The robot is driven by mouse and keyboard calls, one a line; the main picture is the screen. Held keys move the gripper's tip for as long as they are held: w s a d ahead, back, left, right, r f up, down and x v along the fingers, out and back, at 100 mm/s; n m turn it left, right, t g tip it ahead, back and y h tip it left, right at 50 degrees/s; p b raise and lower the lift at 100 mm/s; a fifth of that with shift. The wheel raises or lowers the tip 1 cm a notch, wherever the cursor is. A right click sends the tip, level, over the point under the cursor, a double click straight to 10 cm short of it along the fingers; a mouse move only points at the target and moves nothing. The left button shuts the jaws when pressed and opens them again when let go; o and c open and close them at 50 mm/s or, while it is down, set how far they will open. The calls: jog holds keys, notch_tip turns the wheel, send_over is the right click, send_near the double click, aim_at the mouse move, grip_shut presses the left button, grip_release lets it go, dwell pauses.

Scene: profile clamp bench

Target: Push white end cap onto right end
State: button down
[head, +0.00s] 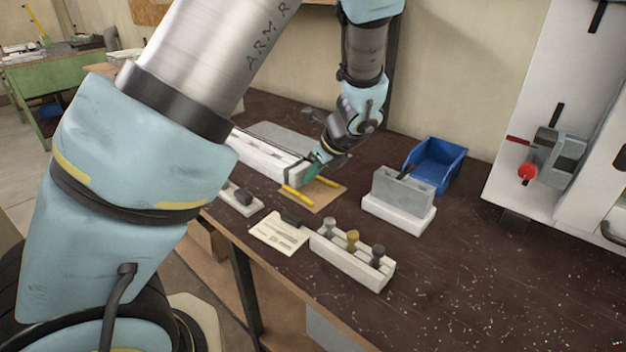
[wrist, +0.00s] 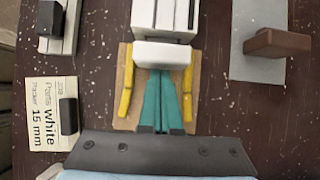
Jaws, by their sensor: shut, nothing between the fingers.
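The white profile (head: 262,158) lies on the bench; in the wrist view its near end (wrist: 164,16) is at the top. The white end cap (wrist: 163,54) sits across that end, square to it. The tips are at or against that face; exact contact is hard to see. In the head view my gripper (head: 308,172) comes down at the profile's end.
Yellow strips (wrist: 126,85) flank the fingers on a tan mat (head: 318,202). A label card (head: 279,233) and a rack of knobs (head: 345,262) stand in front. A grey block on a white base (head: 400,190) and a blue bin (head: 451,165) stand right. The bench's front right is clear.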

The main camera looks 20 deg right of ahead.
jog(key=shift+w+a, duration=0.35)
jog(key=shift+w, duration=0.25)
dwell(0.7)
jog(key=shift+s+d, duration=0.1)
jog(key=shift+s, duration=0.05)
jog(key=shift+s+d+p, duration=0.35)
jog(key=shift+s+d, duration=0.05)
jog(key=shift+s, duration=0.35)
notch_tip(320, 180, up, 8)
jog(key=p, duration=0.7)
dwell(0.3)
